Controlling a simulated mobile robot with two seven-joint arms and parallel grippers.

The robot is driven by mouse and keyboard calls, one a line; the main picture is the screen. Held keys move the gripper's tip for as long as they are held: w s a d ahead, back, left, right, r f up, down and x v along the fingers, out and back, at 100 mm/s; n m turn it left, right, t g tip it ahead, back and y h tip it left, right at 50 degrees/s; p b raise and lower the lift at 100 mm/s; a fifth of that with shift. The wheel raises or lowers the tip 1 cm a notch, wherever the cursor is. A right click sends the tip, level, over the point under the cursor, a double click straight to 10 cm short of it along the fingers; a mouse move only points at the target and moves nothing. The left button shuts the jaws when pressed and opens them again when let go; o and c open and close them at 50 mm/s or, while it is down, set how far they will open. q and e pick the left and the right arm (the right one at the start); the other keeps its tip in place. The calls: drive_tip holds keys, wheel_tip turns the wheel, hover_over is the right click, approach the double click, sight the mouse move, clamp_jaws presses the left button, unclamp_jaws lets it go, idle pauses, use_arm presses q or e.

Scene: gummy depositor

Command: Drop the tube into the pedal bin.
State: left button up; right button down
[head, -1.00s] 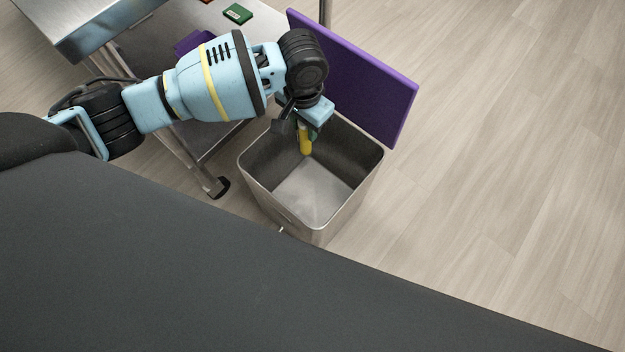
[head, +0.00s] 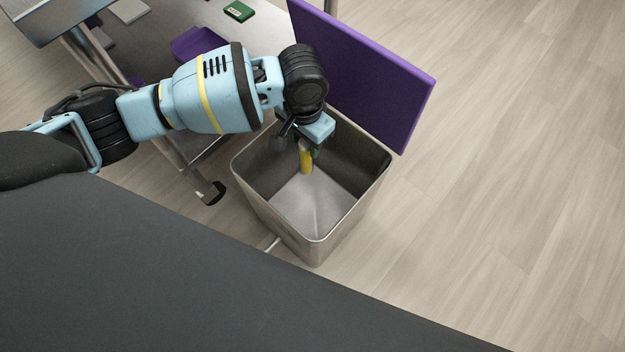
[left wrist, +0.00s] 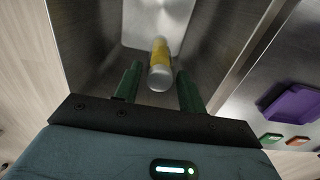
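The yellow tube with pale ends (head: 306,159) is upright inside the mouth of the metal pedal bin (head: 352,150), above its floor. The bin's purple lid (head: 372,75) stands raised at the back. My left gripper (head: 309,150) points down into the bin. In the left wrist view, its green fingers (left wrist: 158,80) are spread, with a gap on each side of the tube (left wrist: 160,62). The tube is just beyond the fingertips, apparently free of them. My right gripper is not in view.
A metal cart (head: 150,45) stands left of the bin, with a purple tray (head: 197,42) and a green box (head: 239,11) on its shelf. A cart leg with a caster (head: 211,192) is close to the bin. The floor on the right is clear.

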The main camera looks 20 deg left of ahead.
use_arm(q)
drive_tip(key=o, duration=0.3)
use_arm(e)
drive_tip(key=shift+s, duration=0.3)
use_arm(q)
drive_tip(key=shift+r, duration=0.1)
wheel_tip(320, 180, up, 8)
drive_tip(key=p, duration=0.3)
drive_tip(key=shift+f+p, duration=0.2)
drive_tip(key=shift+p, duration=0.15)
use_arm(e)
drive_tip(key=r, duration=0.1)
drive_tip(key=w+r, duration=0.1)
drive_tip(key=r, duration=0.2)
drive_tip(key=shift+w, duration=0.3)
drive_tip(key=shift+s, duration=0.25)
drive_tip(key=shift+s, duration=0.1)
